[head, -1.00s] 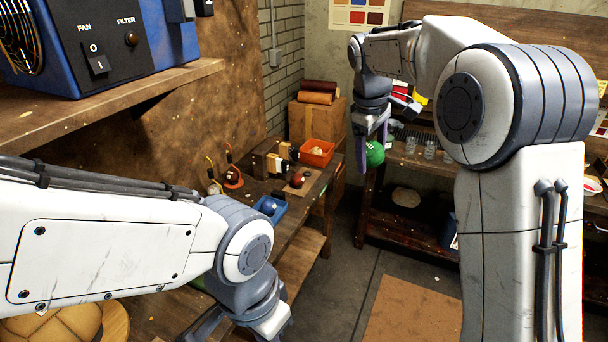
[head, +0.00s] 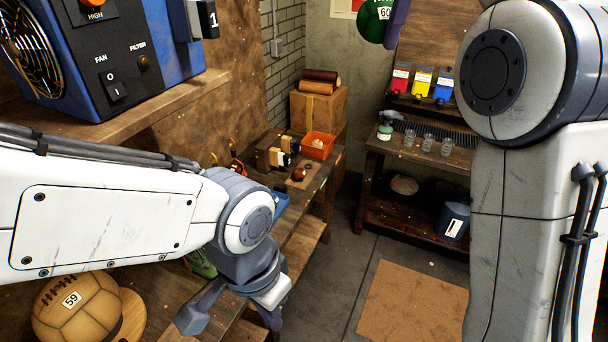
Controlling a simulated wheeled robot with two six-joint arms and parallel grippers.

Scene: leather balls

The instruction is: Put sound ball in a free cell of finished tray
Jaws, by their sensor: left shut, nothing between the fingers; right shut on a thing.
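A green ball (head: 371,28) with a white label reading 60 is at the top edge of the head view, partly cut off. A purple finger of my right gripper (head: 397,22) lies against it; the gripper is shut on the ball and holds it up in the air. My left gripper (head: 271,318) is low in the middle, shut and empty, mostly hidden behind its wrist. A tan ball (head: 75,306) labelled 59 rests on a round wooden stand at lower left. A green object (head: 203,263) is partly hidden behind my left arm. I cannot make out which thing is the finished tray.
The left bench carries an orange bin (head: 318,146), a small dark red ball (head: 299,173) and a blue tray (head: 281,203) partly behind my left arm. A blue machine (head: 130,50) stands on the upper shelf. The back bench holds several glasses (head: 427,143).

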